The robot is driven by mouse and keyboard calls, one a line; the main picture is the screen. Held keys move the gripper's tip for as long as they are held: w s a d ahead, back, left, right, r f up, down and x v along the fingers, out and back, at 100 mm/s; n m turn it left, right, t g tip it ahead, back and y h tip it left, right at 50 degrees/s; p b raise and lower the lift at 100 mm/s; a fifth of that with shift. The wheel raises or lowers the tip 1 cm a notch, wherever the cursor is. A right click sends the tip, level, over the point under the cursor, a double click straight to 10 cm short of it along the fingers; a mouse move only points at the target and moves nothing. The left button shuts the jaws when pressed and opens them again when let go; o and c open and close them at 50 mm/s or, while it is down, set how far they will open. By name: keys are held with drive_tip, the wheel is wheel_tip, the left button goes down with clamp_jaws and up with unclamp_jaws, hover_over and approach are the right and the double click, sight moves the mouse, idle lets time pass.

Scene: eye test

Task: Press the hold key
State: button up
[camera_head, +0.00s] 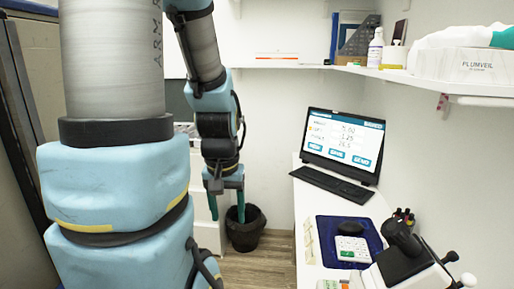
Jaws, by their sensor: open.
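No key labelled hold can be read from here. A monitor (343,140) on the right desk shows several number rows and three blue buttons along its bottom, with lettering too small to read surely. A white keypad (351,249) with a green key lies on a dark blue mat (325,232) nearer me; its key labels are not legible. My gripper (227,207) points down left of the desk, its two teal fingers apart with nothing seen between them. It is well away from the monitor and keypad.
A black keyboard (332,185) lies before the monitor. A dark mouse-like object (351,227) is on the mat. A black bin (246,230) is on the floor behind my gripper. A shelf (440,86) overhangs the desk.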

clamp_jaws()
idle(1.2)
